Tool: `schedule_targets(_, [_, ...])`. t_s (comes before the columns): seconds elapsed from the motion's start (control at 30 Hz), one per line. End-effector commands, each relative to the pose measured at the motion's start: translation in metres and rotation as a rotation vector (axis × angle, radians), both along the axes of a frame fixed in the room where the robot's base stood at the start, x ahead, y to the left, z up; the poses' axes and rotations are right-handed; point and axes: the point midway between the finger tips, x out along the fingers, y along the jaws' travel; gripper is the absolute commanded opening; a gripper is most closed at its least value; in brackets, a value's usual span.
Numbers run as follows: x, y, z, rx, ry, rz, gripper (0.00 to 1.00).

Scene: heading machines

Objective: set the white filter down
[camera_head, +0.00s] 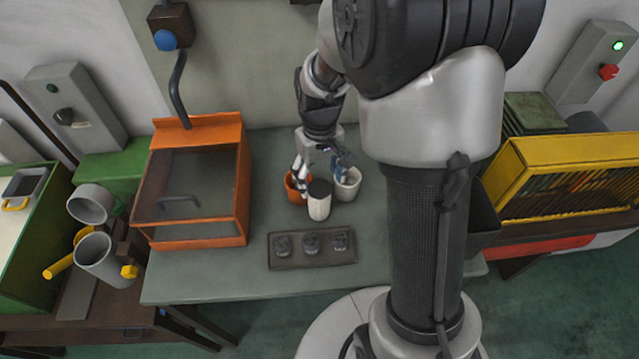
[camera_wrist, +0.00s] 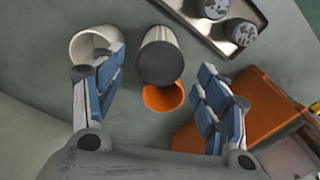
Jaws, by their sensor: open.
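The white filter (camera_head: 319,207), a pale cylinder with a dark cap, stands upright on the grey-green table (camera_head: 200,280), in front of the cups. In the wrist view the filter (camera_wrist: 161,35) shows cap towards the camera, between the lines of the two fingers. My gripper (camera_head: 320,165) is open above the cups; its blue-padded fingers (camera_wrist: 163,80) are spread wide, with a gap on each side of the filter. I see no finger touching it.
An orange cup (camera_head: 292,186) and a white cup (camera_head: 349,187) stand close behind the filter. A dark tray (camera_head: 312,261) with three dark round parts lies in front. An orange glass-fronted box (camera_head: 195,185) stands left. The table between box and tray is clear.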

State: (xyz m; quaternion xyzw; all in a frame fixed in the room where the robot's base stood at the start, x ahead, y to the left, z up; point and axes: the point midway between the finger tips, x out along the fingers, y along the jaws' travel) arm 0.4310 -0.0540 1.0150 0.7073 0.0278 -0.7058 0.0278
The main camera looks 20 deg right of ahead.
Motion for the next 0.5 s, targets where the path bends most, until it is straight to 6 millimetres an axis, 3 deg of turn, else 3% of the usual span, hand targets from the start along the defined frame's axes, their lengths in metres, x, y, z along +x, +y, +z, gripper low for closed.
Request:
schedule_targets(0.17, [-0.003, 0.002, 0.021, -0.002, -0.016, -0.002, 0.67])
schedule_targets(0.27, [-0.014, 0.008, 0.05, -0.007, -0.054, -0.006, 0.67])
schedule_targets(0.5, [-0.075, 0.03, 0.134, -0.012, -0.195, -0.033, 0.67])
